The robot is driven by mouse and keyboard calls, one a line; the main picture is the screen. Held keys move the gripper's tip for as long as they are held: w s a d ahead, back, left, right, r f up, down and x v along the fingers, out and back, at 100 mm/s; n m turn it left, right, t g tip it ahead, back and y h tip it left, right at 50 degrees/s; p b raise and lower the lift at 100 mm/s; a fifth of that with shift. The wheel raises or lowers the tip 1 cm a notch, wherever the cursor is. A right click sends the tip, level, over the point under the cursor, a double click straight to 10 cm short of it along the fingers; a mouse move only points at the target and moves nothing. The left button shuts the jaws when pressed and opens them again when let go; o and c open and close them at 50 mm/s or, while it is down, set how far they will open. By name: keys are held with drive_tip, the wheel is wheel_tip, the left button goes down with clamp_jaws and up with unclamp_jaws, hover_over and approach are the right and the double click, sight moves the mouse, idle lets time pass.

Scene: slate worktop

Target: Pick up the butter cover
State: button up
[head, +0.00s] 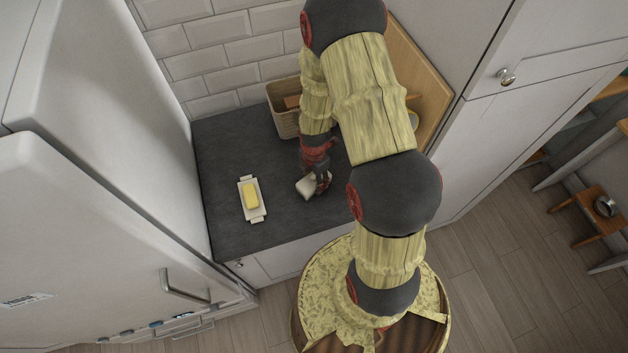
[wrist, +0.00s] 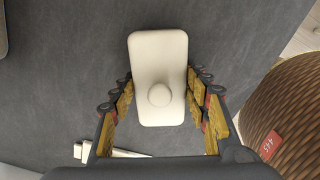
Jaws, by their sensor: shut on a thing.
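The butter cover (wrist: 158,55) is a white rounded block with a round knob on top. In the head view the cover (head: 306,187) is at the front right of the slate worktop, partly hidden by my gripper. My gripper (head: 322,183) is shut on the cover, with a finger on each long side in the wrist view (wrist: 159,98). I cannot tell whether the cover touches the worktop. The butter dish (head: 254,214) is a white tray with handles to the left, apart from the cover, with yellow butter (head: 250,195) on it.
A woven basket (head: 285,115) stands at the back, near my arm. A wooden board (head: 425,75) leans at the right wall. A tall white fridge (head: 110,130) borders the worktop (head: 225,150) on the left. The worktop between dish and basket is clear.

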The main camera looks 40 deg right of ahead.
drive_tip(key=shift+r, duration=0.7)
drive_tip(key=s+a+r, duration=0.1)
drive_tip(key=r, duration=0.1)
drive_tip(key=s+a+r, duration=0.1)
drive_tip(key=a+r, duration=0.1)
drive_tip(key=r, duration=0.1)
drive_tip(key=s+a+r, duration=0.1)
drive_tip(key=r, duration=0.2)
drive_tip(key=shift+s+a, duration=0.1)
drive_tip(key=shift+a, duration=0.15)
drive_tip(key=s+a+r, duration=0.3)
drive_tip(key=s+a, duration=0.2)
drive_tip(key=a, duration=0.2)
drive_tip(key=shift+r+b, duration=0.15)
drive_tip(key=shift+b, duration=0.2)
